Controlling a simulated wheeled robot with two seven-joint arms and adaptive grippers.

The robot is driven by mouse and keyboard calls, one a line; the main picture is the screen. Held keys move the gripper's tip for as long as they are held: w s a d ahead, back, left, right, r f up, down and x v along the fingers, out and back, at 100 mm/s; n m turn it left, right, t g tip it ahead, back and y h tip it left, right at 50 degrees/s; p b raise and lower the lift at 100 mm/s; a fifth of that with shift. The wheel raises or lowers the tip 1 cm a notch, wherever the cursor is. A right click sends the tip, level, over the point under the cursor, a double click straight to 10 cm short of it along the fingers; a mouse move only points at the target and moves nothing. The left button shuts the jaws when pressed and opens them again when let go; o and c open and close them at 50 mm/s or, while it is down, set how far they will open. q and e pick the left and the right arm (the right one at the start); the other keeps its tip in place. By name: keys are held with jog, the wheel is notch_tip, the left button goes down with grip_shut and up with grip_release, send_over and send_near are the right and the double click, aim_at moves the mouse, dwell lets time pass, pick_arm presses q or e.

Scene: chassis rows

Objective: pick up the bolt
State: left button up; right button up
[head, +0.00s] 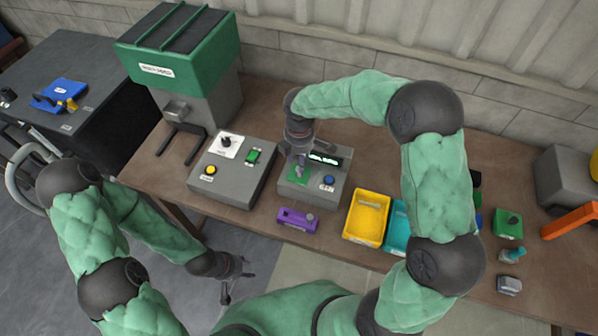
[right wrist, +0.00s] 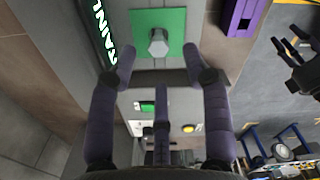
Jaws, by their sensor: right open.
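The bolt (right wrist: 158,42), a grey metal piece with a six-sided head, stands on a green square pad (right wrist: 178,22) in the right wrist view. In the head view that pad (head: 293,179) lies on a grey box with a lit display, and my gripper largely hides the bolt. My right gripper (right wrist: 160,58) is open, with its fingertips to either side and just short of the bolt in the picture; I see no contact. It also shows above the pad in the head view (head: 299,165). My left gripper (head: 236,284) is open and empty, low in front of the bench.
A second grey box (head: 232,180) with buttons stands left of the pad's box. A purple block (head: 298,219), a yellow bin (head: 349,238) and a teal bin (head: 396,238) line the front. A green machine (head: 180,55) stands at the back left.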

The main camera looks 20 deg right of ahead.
aim_at(299, 174)
jog(key=shift+w+f, duration=0.15)
jog(key=shift+f, duration=0.2)
notch_tip(299, 174, down, 5)
jog(key=shift+b, duration=0.35)
grip_shut()
